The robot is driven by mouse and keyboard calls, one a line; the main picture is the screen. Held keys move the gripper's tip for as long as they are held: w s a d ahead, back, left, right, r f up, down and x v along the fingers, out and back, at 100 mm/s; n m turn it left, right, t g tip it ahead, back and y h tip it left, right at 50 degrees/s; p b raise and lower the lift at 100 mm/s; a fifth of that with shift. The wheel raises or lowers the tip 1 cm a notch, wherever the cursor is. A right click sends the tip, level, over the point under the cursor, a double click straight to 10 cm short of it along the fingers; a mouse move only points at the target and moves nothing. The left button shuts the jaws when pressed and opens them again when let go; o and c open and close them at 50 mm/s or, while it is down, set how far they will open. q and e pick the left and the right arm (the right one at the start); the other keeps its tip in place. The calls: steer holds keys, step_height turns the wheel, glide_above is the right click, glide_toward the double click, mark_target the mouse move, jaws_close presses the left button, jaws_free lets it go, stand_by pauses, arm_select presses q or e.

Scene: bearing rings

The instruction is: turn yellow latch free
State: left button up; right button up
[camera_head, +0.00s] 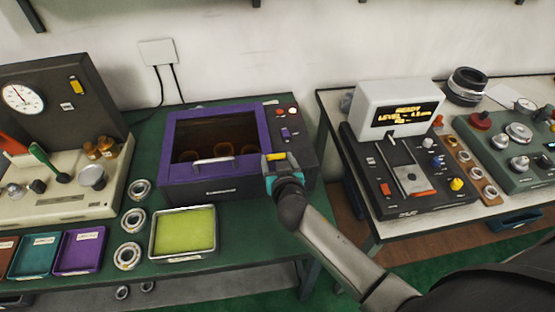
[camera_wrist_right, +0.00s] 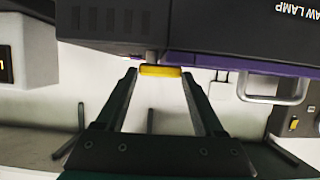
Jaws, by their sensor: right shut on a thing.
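The yellow latch (camera_head: 277,156) sits at the front right corner of the dark box (camera_head: 220,188) with the purple-framed window lid (camera_head: 174,143). The lid lies closed. My right gripper (camera_head: 275,165) is at that corner, shut on the latch. In the right wrist view the latch (camera_wrist_right: 160,70) lies crosswise between the two fingertips (camera_wrist_right: 160,74), next to a short grey post. The fingers hide part of the latch in the head view. My left gripper is not in view.
A silver lid handle (camera_head: 215,162) is left of my gripper. A tray with a yellow-green pad (camera_head: 184,232) and several bearing rings (camera_head: 128,256) lie in front on the green table. A display console (camera_head: 398,108) stands on the right table, across a gap.

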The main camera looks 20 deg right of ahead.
steer(key=shift+c, duration=1.1)
